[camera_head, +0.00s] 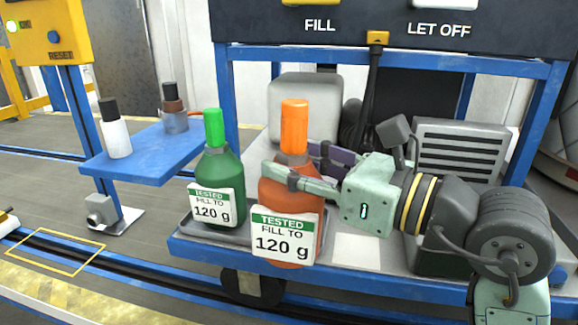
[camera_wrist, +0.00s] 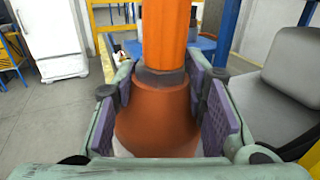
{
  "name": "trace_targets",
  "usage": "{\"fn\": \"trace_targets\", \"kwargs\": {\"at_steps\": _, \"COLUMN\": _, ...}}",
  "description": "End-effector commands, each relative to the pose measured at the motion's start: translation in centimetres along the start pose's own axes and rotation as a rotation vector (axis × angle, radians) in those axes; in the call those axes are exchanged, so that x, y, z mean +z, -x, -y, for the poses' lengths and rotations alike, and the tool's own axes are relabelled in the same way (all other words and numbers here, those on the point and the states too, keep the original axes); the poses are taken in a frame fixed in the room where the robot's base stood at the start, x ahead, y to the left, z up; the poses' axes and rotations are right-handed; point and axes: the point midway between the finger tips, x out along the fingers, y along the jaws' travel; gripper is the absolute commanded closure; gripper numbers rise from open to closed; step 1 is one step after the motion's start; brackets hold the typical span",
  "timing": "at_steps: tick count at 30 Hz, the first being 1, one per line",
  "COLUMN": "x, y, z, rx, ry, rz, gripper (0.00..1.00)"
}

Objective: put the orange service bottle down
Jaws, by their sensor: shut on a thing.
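The orange service bottle (camera_head: 287,190) has a bright orange cap and a white tag reading "TESTED FILL TO 120 g". My gripper (camera_head: 295,165) reaches in from the right and is shut around its upper body. In the wrist view the orange bottle (camera_wrist: 157,115) stands between the two purple pads of my gripper (camera_wrist: 160,110). The bottle looks upright, at the front of the blue cart's shelf (camera_head: 355,250). Its base is partly behind the tag, and I cannot tell whether it touches the shelf.
A green bottle (camera_head: 222,170) with a like tag stands on a dark tray close left of the orange one. A blue side shelf (camera_head: 135,160) holds a white bottle (camera_head: 116,138) and a dark-capped container (camera_head: 173,115). A pale square (camera_head: 357,252) lies bare right of the orange bottle.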

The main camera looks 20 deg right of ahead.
Motion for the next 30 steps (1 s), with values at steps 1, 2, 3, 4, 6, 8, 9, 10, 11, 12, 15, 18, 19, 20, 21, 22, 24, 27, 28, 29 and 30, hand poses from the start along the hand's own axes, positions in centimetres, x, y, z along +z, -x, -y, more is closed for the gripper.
{"fn": "trace_targets", "kwargs": {"at_steps": 1, "x": 0.2, "y": -0.8, "z": 1.0, "rx": 0.004, "ry": -0.004, "rz": 0.004, "gripper": 1.00}}
{"fn": "trace_targets", "kwargs": {"at_steps": 2, "x": 0.1, "y": -1.3, "z": 1.6, "rx": 0.003, "ry": -0.005, "rz": 0.004, "gripper": 1.00}}
{"fn": "trace_targets", "kwargs": {"at_steps": 3, "x": 0.0, "y": -2.0, "z": 2.3, "rx": 0.004, "ry": -0.003, "rz": 0.003, "gripper": 1.00}}
{"fn": "trace_targets", "kwargs": {"at_steps": 4, "x": 0.0, "y": -2.5, "z": 2.9, "rx": 0.003, "ry": -0.005, "rz": 0.003, "gripper": 1.00}}
{"fn": "trace_targets", "kwargs": {"at_steps": 6, "x": -0.3, "y": -3.6, "z": 4.3, "rx": 0.004, "ry": -0.005, "rz": 0.002, "gripper": 1.00}}
{"fn": "trace_targets", "kwargs": {"at_steps": 8, "x": -0.3, "y": -4.5, "z": 5.4, "rx": 0.002, "ry": -0.003, "rz": 0.004, "gripper": 1.00}}
{"fn": "trace_targets", "kwargs": {"at_steps": 9, "x": -0.5, "y": -5.0, "z": 6.0, "rx": 0.003, "ry": -0.003, "rz": 0.004, "gripper": 1.00}}
{"fn": "trace_targets", "kwargs": {"at_steps": 10, "x": -0.5, "y": -5.4, "z": 6.4, "rx": 0.002, "ry": -0.002, "rz": 0.003, "gripper": 1.00}}
{"fn": "trace_targets", "kwargs": {"at_steps": 11, "x": -0.6, "y": -5.6, "z": 6.8, "rx": 0.001, "ry": -0.002, "rz": 0.004, "gripper": 1.00}}
{"fn": "trace_targets", "kwargs": {"at_steps": 12, "x": -0.6, "y": -6.0, "z": 7.3, "rx": 0.000, "ry": -0.001, "rz": 0.004, "gripper": 1.00}}
{"fn": "trace_targets", "kwargs": {"at_steps": 15, "x": -0.8, "y": -6.5, "z": 7.9, "rx": 0.001, "ry": -0.001, "rz": 0.003, "gripper": 1.00}}
{"fn": "trace_targets", "kwargs": {"at_steps": 18, "x": -1.3, "y": -6.7, "z": 8.2, "rx": 0.000, "ry": -0.001, "rz": 0.003, "gripper": 1.00}}
{"fn": "trace_targets", "kwargs": {"at_steps": 19, "x": -1.6, "y": -6.7, "z": 8.2, "rx": 0.000, "ry": -0.001, "rz": 0.004, "gripper": 1.00}}
{"fn": "trace_targets", "kwargs": {"at_steps": 20, "x": -2.0, "y": -6.7, "z": 8.2, "rx": -0.001, "ry": -0.002, "rz": 0.004, "gripper": 1.00}}
{"fn": "trace_targets", "kwargs": {"at_steps": 21, "x": -2.5, "y": -6.6, "z": 8.1, "rx": -0.001, "ry": -0.003, "rz": 0.004, "gripper": 1.00}}
{"fn": "trace_targets", "kwargs": {"at_steps": 22, "x": -2.9, "y": -6.6, "z": 8.1, "rx": -0.001, "ry": -0.002, "rz": 0.004, "gripper": 1.00}}
{"fn": "trace_targets", "kwargs": {"at_steps": 24, "x": -3.8, "y": -6.6, "z": 8.2, "rx": -0.002, "ry": -0.002, "rz": 0.004, "gripper": 1.00}}
{"fn": "trace_targets", "kwargs": {"at_steps": 27, "x": -4.3, "y": -6.6, "z": 8.1, "rx": -0.001, "ry": 0.000, "rz": 0.004, "gripper": 1.00}}
{"fn": "trace_targets", "kwargs": {"at_steps": 28, "x": -4.4, "y": -6.7, "z": 8.1, "rx": -0.001, "ry": 0.001, "rz": 0.004, "gripper": 1.00}}
{"fn": "trace_targets", "kwargs": {"at_steps": 29, "x": -4.4, "y": -6.7, "z": 8.1, "rx": -0.001, "ry": 0.002, "rz": 0.003, "gripper": 1.00}}
{"fn": "trace_targets", "kwargs": {"at_steps": 30, "x": -4.4, "y": -6.7, "z": 8.1, "rx": -0.001, "ry": 0.002, "rz": 0.003, "gripper": 1.00}}
